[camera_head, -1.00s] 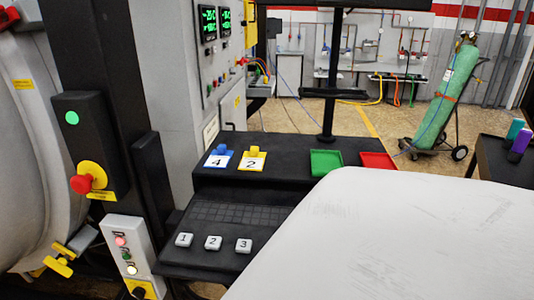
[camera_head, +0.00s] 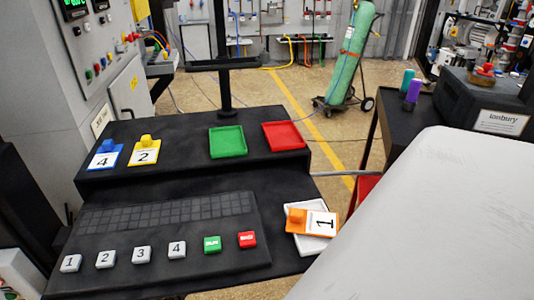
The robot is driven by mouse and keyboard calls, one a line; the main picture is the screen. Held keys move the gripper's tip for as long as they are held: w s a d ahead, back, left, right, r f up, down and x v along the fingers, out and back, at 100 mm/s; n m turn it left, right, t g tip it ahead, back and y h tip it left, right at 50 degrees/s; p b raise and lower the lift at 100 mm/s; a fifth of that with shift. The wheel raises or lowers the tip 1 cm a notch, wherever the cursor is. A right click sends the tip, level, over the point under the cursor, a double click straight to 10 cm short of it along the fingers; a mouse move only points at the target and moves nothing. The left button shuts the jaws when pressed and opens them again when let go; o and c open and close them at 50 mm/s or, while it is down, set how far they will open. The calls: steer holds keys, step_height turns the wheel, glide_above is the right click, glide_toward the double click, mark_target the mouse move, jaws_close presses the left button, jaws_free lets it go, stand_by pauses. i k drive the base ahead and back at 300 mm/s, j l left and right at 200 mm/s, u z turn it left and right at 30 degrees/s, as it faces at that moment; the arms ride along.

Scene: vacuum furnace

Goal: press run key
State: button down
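A small green key (camera_head: 212,244) with white lettering, which looks like RUN, sits in the key row on the front of the black console (camera_head: 190,262). A red key (camera_head: 247,240) with small, hard-to-read lettering is just right of it. White keys 1 (camera_head: 71,263), 2 (camera_head: 105,259), 3 (camera_head: 141,255) and 4 (camera_head: 177,250) run to its left. Nothing covers the green key. My gripper is not in view; a large white surface, likely my own arm, fills the lower right.
Blue tag 4 (camera_head: 105,157) and yellow tag 2 (camera_head: 144,153) stand on the raised shelf, beside a green tray (camera_head: 226,141) and a red tray (camera_head: 284,136). An orange tag 1 (camera_head: 312,221) lies on a white tray (camera_head: 312,244) right of the keys. A black monitor post (camera_head: 222,60) rises behind.

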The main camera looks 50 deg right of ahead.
mark_target(212, 245)
steer(key=z, duration=0.7)
steer(key=k+j, duration=0.25)
steer(key=j, duration=0.2)
steer(key=k+j, duration=0.25)
steer(key=j, duration=0.2)
